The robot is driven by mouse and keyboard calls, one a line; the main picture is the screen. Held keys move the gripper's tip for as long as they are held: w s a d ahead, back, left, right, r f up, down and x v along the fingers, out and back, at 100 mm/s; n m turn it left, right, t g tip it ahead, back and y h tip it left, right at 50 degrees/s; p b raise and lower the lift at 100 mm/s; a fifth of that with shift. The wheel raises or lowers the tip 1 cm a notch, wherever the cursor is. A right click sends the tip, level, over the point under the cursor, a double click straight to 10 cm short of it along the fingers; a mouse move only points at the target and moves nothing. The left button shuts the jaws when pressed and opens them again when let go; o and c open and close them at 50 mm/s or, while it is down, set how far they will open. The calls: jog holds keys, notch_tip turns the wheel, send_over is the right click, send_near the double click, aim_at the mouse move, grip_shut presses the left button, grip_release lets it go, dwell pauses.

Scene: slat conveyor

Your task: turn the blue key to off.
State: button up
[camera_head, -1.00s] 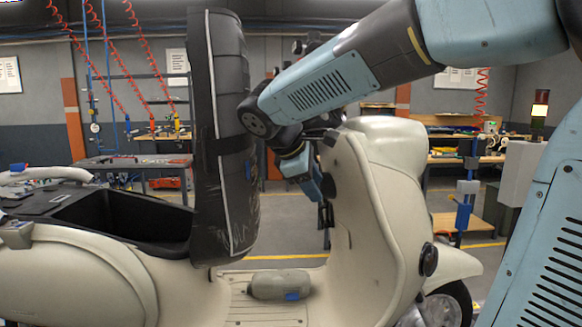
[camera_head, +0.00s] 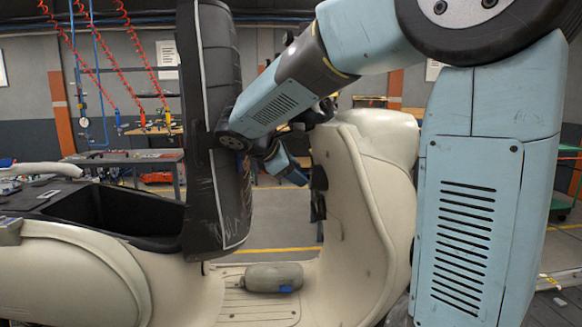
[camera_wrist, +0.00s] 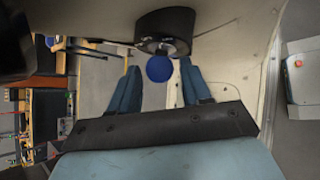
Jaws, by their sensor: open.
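The blue key (camera_wrist: 159,68) sticks out of a round black lock housing (camera_wrist: 165,24) in the wrist view, showing as a rounded blue head. My gripper (camera_wrist: 159,72) is open, with one blue finger on each side of the key in the picture. I cannot tell whether either finger touches it. In the head view my gripper (camera_head: 303,178) is close to the black fittings (camera_head: 318,180) on the inner face of the cream scooter's front shield (camera_head: 355,190). The key itself cannot be made out there.
The scooter's black seat (camera_head: 222,140) stands raised just left of my wrist. An open dark storage well (camera_head: 125,215) lies behind it. A grey canister with a blue cap (camera_head: 272,277) lies on the footboard. Workbenches (camera_head: 130,158) stand at the back.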

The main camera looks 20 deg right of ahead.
jog(key=shift+w+d+f, duration=0.1)
jog(key=shift+d+f, duration=0.2)
jog(key=c, duration=0.7)
jog(key=o, duration=0.3)
jog(key=shift+c, duration=1.4)
jog(key=shift+w+d+r+n+g+y, duration=0.1)
jog(key=shift+n+g+y, duration=0.3)
jog(key=shift+n+g, duration=0.45)
